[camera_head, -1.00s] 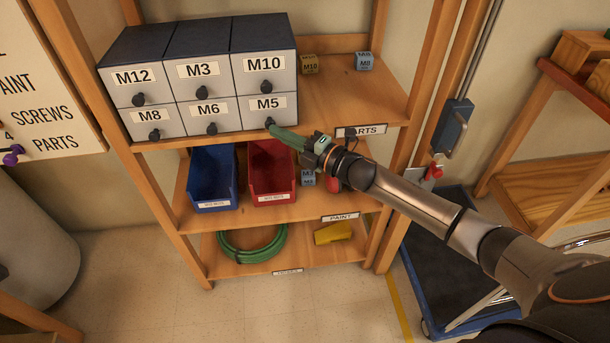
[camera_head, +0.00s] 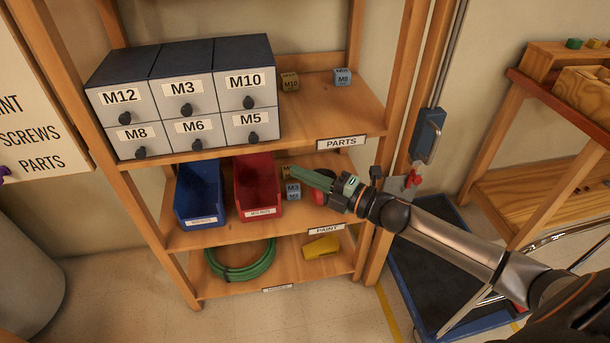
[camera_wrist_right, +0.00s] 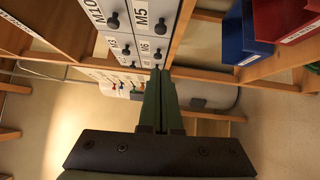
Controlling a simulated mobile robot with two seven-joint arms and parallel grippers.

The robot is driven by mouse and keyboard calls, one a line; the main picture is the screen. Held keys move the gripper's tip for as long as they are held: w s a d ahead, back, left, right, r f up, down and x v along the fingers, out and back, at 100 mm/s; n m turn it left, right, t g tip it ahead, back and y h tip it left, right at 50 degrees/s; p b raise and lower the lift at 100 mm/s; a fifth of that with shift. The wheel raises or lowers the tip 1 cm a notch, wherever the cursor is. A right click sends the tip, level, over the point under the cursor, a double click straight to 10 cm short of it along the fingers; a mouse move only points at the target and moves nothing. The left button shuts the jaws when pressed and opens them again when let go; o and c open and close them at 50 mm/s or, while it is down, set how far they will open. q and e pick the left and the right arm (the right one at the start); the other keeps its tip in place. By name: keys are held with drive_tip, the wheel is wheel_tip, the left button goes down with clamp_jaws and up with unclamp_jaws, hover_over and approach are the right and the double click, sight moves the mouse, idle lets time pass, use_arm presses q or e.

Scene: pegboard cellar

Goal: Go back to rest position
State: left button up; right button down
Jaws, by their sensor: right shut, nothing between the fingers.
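My right gripper (camera_head: 308,177) is shut and empty, its green fingers together in front of the middle shelf, right of the red bin. It also shows in the right wrist view (camera_wrist_right: 158,88), fingers closed side by side. My right arm reaches in from the lower right of the head view. The drawer cabinet (camera_head: 190,90) on the upper shelf has all its drawers flush, and the gripper is apart from it, lower and to the right. My left gripper is not in view.
The wooden shelf unit (camera_head: 345,125) holds a blue bin (camera_head: 199,195), a red bin (camera_head: 256,190), a green hose coil (camera_head: 240,272) and a yellow object (camera_head: 321,247). Small cubes stand on its shelves, including a blue M8 cube (camera_head: 342,77). A blue cart (camera_head: 425,265) is below my arm.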

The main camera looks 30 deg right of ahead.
drive_tip(key=s+a+f+m+g+h+p, duration=0.3)
drive_tip(key=s+f+m, duration=0.5)
drive_tip(key=s+m, duration=0.3)
drive_tip(key=s+a+f+m+g+h+p, duration=0.3)
drive_tip(key=s+a+f+m+h+p, duration=0.1)
drive_tip(key=s+f+m, duration=0.5)
drive_tip(key=s+a+m, duration=0.1)
drive_tip(key=s+m, duration=0.1)
drive_tip(key=s, duration=0.2)
drive_tip(key=shift+m+h+p, duration=0.3)
drive_tip(key=shift+m+p, duration=0.05)
drive_tip(key=shift+m, duration=0.05)
drive_tip(key=shift+f, duration=0.1)
idle(0.4)
